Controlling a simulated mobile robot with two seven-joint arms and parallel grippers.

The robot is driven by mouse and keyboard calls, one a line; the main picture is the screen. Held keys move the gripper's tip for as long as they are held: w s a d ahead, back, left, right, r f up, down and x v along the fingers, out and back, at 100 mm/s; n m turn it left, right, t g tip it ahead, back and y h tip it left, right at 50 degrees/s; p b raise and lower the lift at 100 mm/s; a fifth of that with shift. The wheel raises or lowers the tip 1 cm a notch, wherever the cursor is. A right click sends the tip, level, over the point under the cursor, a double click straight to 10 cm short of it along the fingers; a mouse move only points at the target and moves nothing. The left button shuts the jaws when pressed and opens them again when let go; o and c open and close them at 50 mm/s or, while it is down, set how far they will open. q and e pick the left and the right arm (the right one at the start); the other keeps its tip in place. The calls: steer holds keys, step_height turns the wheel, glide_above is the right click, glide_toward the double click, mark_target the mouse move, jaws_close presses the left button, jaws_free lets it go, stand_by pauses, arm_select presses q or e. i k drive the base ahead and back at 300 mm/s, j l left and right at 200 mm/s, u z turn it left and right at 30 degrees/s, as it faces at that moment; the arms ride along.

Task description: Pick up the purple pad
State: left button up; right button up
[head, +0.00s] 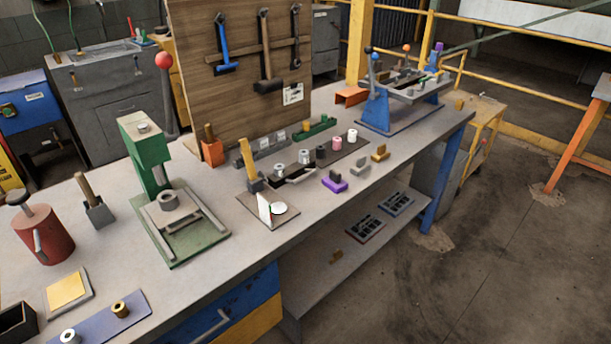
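The purple pad (335,183) is a small purple block with a dark upright grip on top. It sits on the grey workbench (225,203) near its front edge, in the middle of the head view. Nothing covers the purple pad. Neither of my grippers shows in the head view.
A dark tray (340,143) with several small cylinders lies behind the pads. A plate with a white dial (277,209) is at their left, and a green press (152,165) farther left. A blue-framed fixture (375,105) stands at the far right end. A lower shelf (300,262) runs below.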

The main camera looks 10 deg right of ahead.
mark_target(334, 181)
steer(key=i+l+u, duration=0.1)
steer(key=l+u, duration=0.6)
steer(key=l, duration=0.15)
steer(key=i, duration=0.05)
